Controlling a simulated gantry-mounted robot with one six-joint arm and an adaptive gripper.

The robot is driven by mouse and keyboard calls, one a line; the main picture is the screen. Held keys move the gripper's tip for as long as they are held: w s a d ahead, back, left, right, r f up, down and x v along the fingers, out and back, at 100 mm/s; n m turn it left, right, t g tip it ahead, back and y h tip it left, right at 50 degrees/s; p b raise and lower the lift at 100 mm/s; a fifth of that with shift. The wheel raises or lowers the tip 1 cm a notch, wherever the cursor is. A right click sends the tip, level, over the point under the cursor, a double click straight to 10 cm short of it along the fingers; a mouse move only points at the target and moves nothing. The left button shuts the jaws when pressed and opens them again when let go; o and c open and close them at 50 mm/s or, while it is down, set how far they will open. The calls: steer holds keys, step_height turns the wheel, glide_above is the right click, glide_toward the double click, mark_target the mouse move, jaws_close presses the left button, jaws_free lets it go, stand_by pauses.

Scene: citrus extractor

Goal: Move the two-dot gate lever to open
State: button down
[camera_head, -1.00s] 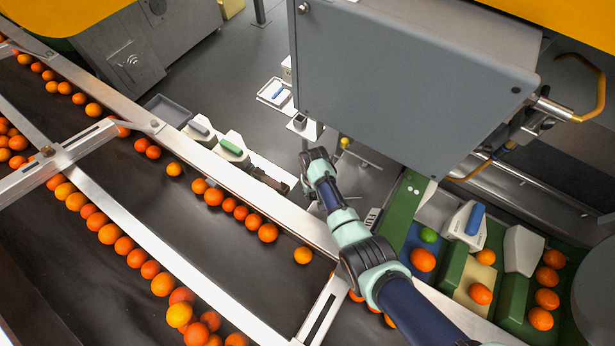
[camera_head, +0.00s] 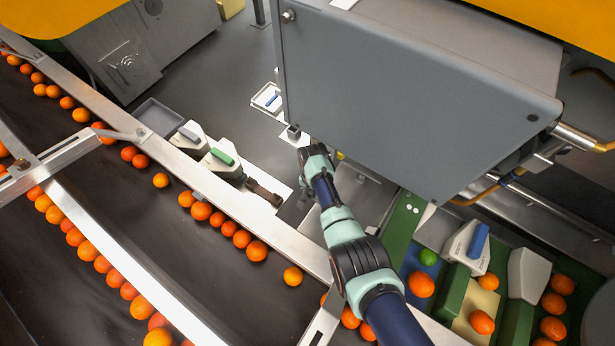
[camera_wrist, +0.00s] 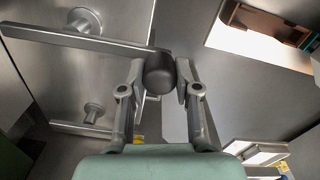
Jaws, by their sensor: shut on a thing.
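In the wrist view my gripper (camera_wrist: 161,68) is shut on a dark rounded knob (camera_wrist: 160,80) at the end of a flat grey lever (camera_wrist: 75,39). This lever runs left past a round hub (camera_wrist: 85,20) on a metal panel. A second lever (camera_wrist: 75,128) with its own hub lies below it, partly behind my gripper; a bit of yellow shows near its end. No dots show on either lever. In the head view my wrist (camera_head: 316,160) reaches beside the large grey housing; the fingers and the held knob are hidden. Two white dots (camera_head: 412,209) mark a green strip.
The grey housing (camera_head: 420,110) overhangs the lever area closely. A belt (camera_head: 130,225) with oranges runs along the left behind a metal rail. Switch boxes with a green (camera_head: 222,157) and a blue handle (camera_head: 478,240) stand nearby. Open floor (camera_head: 225,75) lies behind.

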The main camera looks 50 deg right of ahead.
stand_by(0.4)
steer(key=c, duration=0.8)
jaws_free()
steer(key=shift+d, duration=0.15)
